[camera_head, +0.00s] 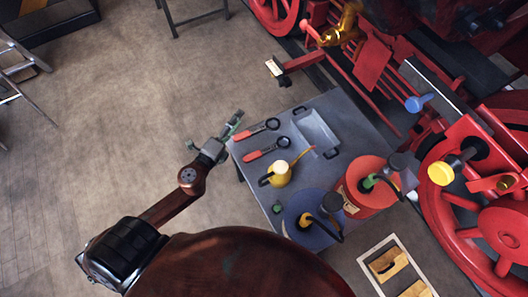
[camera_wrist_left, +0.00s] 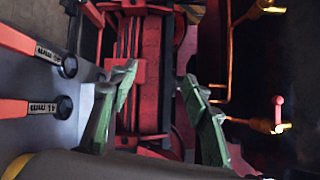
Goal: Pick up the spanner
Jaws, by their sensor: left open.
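Two spanners with red handles and dark ring heads lie side by side on the grey table. The farther spanner (camera_head: 246,133) is closest to my left gripper; the nearer spanner (camera_head: 256,154) lies just below it in the head view. In the left wrist view both show at the left edge, an upper spanner (camera_wrist_left: 30,43) and a lower spanner (camera_wrist_left: 28,107) with size markings. My left gripper (camera_head: 222,132) is at the table's left corner, beside the spanner handles and touching neither. Its green-padded fingers (camera_wrist_left: 160,78) are apart and empty. My right gripper is not in view.
Red locomotive wheels (camera_head: 505,230) stand to the right. The floor on the left is open.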

